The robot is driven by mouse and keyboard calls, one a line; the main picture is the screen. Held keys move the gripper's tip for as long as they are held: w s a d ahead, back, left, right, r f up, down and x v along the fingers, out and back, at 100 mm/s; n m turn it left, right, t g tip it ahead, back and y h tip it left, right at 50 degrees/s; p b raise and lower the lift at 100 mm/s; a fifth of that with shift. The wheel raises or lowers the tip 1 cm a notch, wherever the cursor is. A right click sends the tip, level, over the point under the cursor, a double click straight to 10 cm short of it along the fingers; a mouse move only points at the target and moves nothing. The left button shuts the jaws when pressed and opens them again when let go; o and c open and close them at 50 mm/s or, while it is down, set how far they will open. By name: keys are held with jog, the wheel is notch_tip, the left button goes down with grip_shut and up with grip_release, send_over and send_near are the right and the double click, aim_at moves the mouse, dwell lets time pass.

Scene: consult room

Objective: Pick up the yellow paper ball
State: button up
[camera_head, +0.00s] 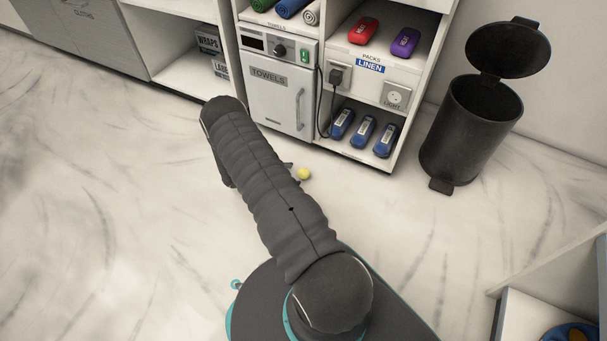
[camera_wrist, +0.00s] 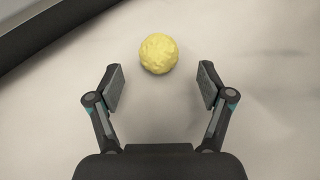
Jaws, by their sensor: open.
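The yellow paper ball (camera_head: 304,174) lies on the marble floor in front of the shelf unit in the head view. In the wrist view the crumpled ball (camera_wrist: 158,54) shows whole, a little beyond the fingertips and between their lines, slightly left of the middle. My gripper (camera_wrist: 160,87) is open and empty, its two fingers apart on either side. In the head view my arm hides most of the gripper; only a fingertip shows beside the ball.
A shelf unit with a towel warmer (camera_head: 281,102) and blue packs (camera_head: 363,133) stands just behind the ball. A black pedal bin (camera_head: 470,130) with its lid up stands to the right. A dark edge (camera_wrist: 40,30) crosses the wrist view's upper left. Floor to the left is clear.

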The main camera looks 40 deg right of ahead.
aim_at(298, 173)
jog(key=x, duration=0.5)
jog(key=shift+d+r, duration=0.15)
jog(key=shift+r, duration=0.05)
jog(key=shift+c, duration=0.3)
jog(key=shift+w, duration=0.1)
jog(key=c, duration=0.8)
